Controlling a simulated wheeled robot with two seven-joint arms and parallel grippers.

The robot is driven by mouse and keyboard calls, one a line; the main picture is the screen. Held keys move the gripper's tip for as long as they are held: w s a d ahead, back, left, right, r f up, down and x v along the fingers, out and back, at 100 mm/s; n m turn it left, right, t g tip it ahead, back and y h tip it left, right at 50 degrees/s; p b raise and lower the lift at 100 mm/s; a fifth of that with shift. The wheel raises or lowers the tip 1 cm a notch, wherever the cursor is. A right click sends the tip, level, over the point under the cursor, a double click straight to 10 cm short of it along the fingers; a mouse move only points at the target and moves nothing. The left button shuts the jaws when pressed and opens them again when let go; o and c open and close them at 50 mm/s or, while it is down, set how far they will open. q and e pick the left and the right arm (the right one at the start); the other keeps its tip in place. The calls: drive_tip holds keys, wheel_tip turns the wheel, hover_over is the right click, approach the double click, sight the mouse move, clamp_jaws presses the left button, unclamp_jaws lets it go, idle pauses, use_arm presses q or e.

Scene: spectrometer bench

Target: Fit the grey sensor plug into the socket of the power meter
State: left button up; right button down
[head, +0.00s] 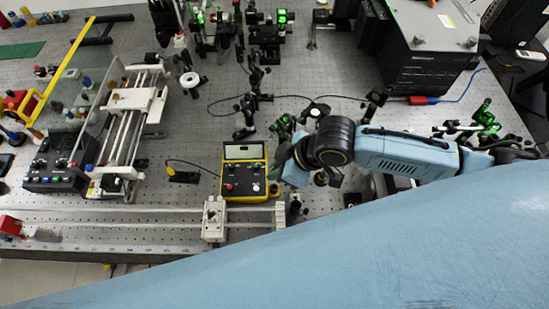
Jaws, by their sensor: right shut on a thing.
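The power meter (244,192) is a yellow-edged box with a dark face and a pale display, lying on the perforated bench near the middle of the head view. My right arm reaches in from the right, and my right gripper (277,172) is at the right edge of the meter. The gripper is small here and partly hidden by its own wrist. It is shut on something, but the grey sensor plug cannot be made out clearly. The meter's socket cannot be made out either. My left gripper is not in view.
A rail with a pale carriage (214,219) runs in front of the meter. A dark block (183,176) with a thin cable stands to its left. Optical mounts (245,118) stand behind it, and a large dark box (425,58) is at the back right.

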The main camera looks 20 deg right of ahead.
sight(271, 188)
wheel_tip(271, 188, down, 3)
drive_tip(key=shift+r+b, duration=0.1)
drive_tip(key=shift+b, duration=0.2)
drive_tip(key=shift+f+b, duration=0.3)
drive_tip(key=shift+f, duration=0.4)
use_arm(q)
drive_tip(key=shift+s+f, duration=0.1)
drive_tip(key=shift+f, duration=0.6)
use_arm(e)
drive_tip(key=shift+f, duration=0.3)
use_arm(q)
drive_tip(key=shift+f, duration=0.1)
use_arm(e)
drive_tip(key=shift+f, duration=0.15)
use_arm(q)
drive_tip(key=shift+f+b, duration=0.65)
drive_tip(key=shift+b, duration=0.25)
use_arm(e)
drive_tip(key=shift+f, duration=1.25)
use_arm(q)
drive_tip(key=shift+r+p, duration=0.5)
use_arm(e)
drive_tip(key=shift+s+d+f, duration=0.15)
drive_tip(key=shift+s+f, duration=0.1)
